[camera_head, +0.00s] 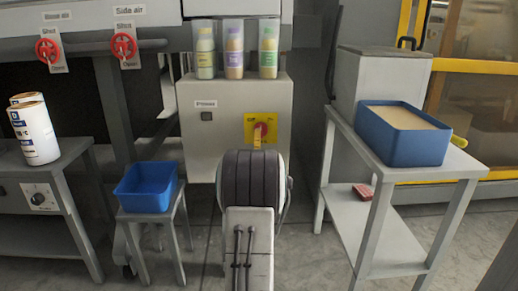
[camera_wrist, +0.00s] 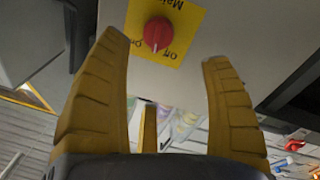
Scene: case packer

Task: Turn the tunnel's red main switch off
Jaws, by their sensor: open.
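The red main switch (camera_head: 263,129) is a round knob on a yellow plate (camera_head: 249,121), on the front of a pale grey cabinet (camera_head: 225,150). In the wrist view the red knob (camera_wrist: 157,33) and its yellow plate (camera_wrist: 190,22) appear upside down, with the words "Off" and "On" near the knob. I cannot tell for sure which word the knob points at. My gripper (camera_wrist: 163,48) is open, its yellow fingers on either side of the knob in that view, apparently short of it. In the head view my arm hides most of the gripper.
Three bottles (camera_head: 235,50) stand on the cabinet. A blue bin (camera_head: 147,188) sits on a low stool at left. A blue crate (camera_head: 405,150) stands on the grey table at right. Two red valve wheels (camera_head: 124,47) (camera_head: 47,51) hang at upper left.

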